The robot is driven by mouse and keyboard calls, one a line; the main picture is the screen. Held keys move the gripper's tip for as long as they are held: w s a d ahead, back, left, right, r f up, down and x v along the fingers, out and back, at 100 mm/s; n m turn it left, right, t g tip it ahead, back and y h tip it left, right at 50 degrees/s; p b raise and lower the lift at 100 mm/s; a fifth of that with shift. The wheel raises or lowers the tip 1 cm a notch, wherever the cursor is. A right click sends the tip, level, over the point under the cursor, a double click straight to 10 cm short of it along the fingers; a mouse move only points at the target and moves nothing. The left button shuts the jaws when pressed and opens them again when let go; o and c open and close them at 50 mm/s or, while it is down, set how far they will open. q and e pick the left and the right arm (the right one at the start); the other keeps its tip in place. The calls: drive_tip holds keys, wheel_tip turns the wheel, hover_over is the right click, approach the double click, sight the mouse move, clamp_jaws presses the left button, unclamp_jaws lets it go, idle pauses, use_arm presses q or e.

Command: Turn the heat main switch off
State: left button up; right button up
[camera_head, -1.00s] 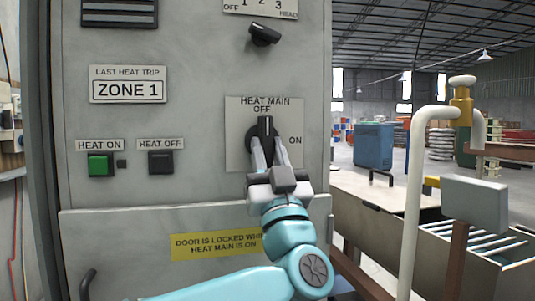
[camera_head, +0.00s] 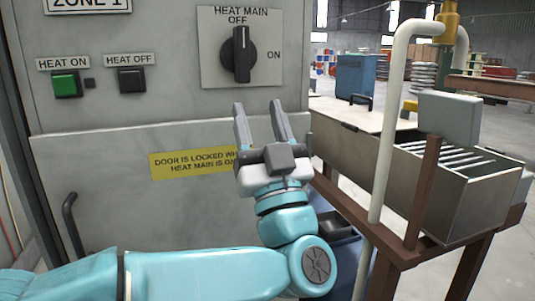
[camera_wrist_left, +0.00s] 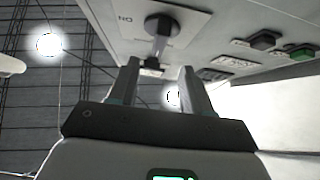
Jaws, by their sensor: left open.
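The heat main switch (camera_head: 239,53) is a black rotary knob on a light plate on the grey cabinet. Its handle stands upright, with its white mark toward OFF; ON is to the right. The knob also shows in the left wrist view (camera_wrist_left: 163,27). My left gripper (camera_head: 259,106) is open and empty, below the knob and apart from it. Its two fingers also show in the left wrist view (camera_wrist_left: 158,80), with nothing between them. My right gripper is not in view.
A green HEAT ON button (camera_head: 66,84) and a black HEAT OFF button (camera_head: 132,79) sit left of the switch. A yellow door sign (camera_head: 190,163) is left of my gripper. A black door handle (camera_head: 73,222) is at lower left. A pale pipe (camera_head: 388,130) stands at right.

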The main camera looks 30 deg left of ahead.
use_arm(q)
drive_tip(key=v, duration=0.5)
drive_tip(key=shift+s+d+f, duration=0.2)
drive_tip(key=shift+f, duration=0.1)
